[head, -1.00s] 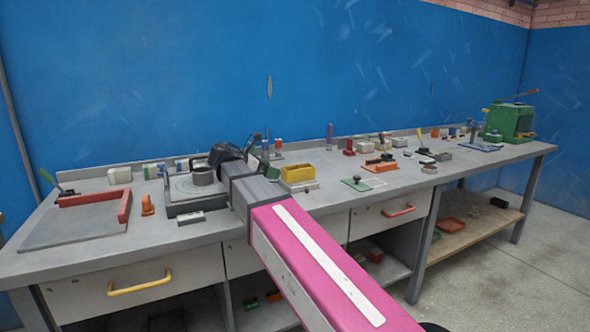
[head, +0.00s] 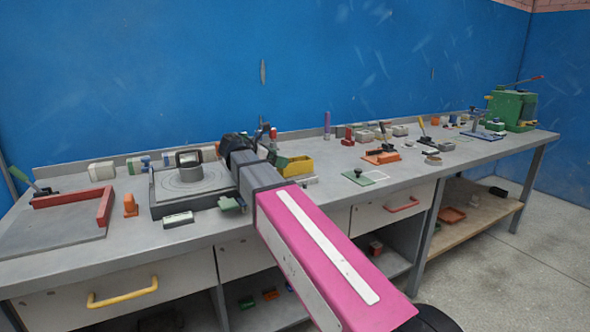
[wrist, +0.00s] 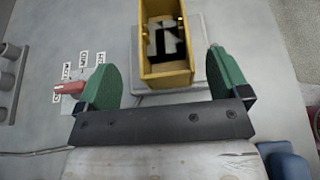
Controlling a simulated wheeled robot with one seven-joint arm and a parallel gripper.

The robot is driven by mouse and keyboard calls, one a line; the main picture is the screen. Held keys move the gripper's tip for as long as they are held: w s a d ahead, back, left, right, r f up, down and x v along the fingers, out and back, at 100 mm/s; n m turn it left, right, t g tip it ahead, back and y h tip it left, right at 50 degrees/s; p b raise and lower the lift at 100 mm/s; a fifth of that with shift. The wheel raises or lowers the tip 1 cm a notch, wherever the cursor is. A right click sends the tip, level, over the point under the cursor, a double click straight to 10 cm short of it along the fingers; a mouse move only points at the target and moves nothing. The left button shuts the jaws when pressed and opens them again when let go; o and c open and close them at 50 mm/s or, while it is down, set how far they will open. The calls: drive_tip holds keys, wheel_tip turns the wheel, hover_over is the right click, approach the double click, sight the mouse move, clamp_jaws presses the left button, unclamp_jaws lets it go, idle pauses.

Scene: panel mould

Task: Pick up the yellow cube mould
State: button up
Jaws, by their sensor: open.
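The yellow cube mould (head: 300,168) is an open-topped box on the bench, just right of my arm's end in the head view. In the wrist view the mould (wrist: 166,78) stands on a light grey plate (wrist: 205,66), with dark shapes inside its cavity. My gripper (wrist: 163,62) has two green fingers spread wide, one on each side of the mould's near end in that picture. Nothing is held. I cannot tell how high the fingers are above the bench. In the head view my arm hides part of the mould's surroundings.
A red L-shaped edge (head: 104,207), an orange piece (head: 130,206) and a dark turntable block (head: 165,205) lie to the left. A green plate (head: 362,178) and an orange tool (head: 381,157) lie right. In the wrist view a red cylinder (wrist: 69,88) is near the left finger.

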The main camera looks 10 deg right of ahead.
sight(295, 166)
drive_tip(key=x, duration=0.5)
drive_tip(key=shift+s+d+r, duration=0.1)
drive_tip(key=shift+s+d, duration=0.05)
drive_tip(key=shift+s, duration=0.05)
drive_tip(key=c, duration=1.2)
